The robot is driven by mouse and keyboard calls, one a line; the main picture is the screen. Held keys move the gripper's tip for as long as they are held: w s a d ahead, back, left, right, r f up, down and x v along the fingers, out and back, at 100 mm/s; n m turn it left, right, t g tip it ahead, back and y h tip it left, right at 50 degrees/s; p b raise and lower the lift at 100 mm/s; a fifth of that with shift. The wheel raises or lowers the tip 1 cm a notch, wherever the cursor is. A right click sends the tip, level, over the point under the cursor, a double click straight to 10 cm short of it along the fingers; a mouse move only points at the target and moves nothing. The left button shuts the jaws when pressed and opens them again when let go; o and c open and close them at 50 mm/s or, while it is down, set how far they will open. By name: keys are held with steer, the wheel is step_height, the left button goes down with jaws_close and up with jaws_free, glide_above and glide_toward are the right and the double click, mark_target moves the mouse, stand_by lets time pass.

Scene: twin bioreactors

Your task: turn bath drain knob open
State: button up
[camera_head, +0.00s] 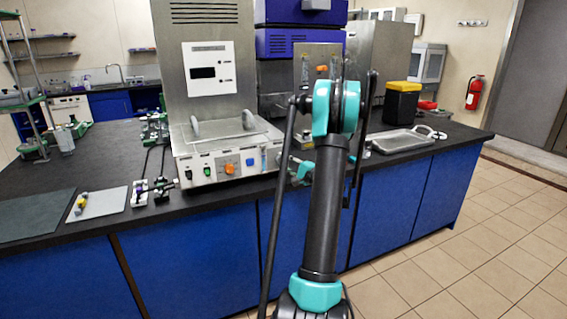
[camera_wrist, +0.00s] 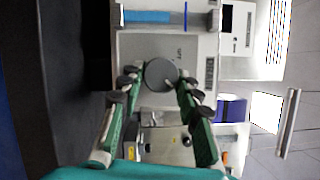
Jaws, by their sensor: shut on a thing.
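In the wrist view my gripper (camera_wrist: 158,80) has its two green fingers with dark pads on either side of a round dark grey knob (camera_wrist: 161,72). The fingers are shut on the knob's sides. The knob faces the camera in front of a pale grey panel (camera_wrist: 138,48). I cannot read its turn angle; no pointer mark shows on it. In the head view my arm covers most of the gripper and the knob; only a teal part (camera_head: 302,172) shows low at the counter's front edge.
A steel bioreactor unit (camera_head: 216,142) with an orange knob (camera_head: 229,168) stands left of my arm on the black counter. A second unit is partly behind my arm. A metal tray (camera_head: 402,139) and a yellow-lidded black bin (camera_head: 401,103) are to the right. The tiled floor is clear.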

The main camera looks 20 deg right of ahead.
stand_by(0.5)
steer(key=o, duration=1.1)
steer(key=shift+o, duration=0.2)
steer(key=v, duration=1.2)
steer(key=shift+f, duration=0.1)
